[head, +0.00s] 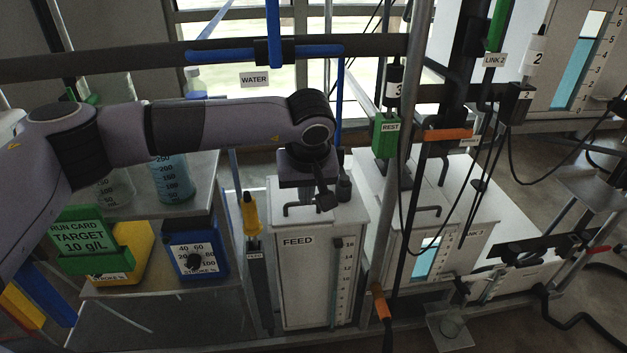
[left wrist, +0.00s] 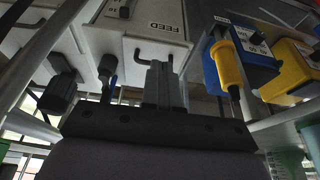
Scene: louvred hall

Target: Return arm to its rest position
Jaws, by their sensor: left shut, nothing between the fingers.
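My left arm (head: 180,130) reaches in from the left across the head view. Its gripper (head: 326,200) points down over the top of the white FEED tank (head: 290,270), beside the tank's dark handle. Its fingers are shut with nothing between them. In the left wrist view the shut fingers (left wrist: 160,84) show in front of the FEED tank (left wrist: 150,22), near its bent handle (left wrist: 145,52). I cannot tell whether the fingers touch the tank. My right gripper is not in view.
A yellow-handled tool (head: 250,213) hangs left of the tank. A blue dial unit (head: 196,250), the green run card (head: 80,240) and beakers (head: 172,178) stand on shelves below my arm. A metal post (head: 408,130), hanging cables and the green REST block (head: 385,135) are to the right.

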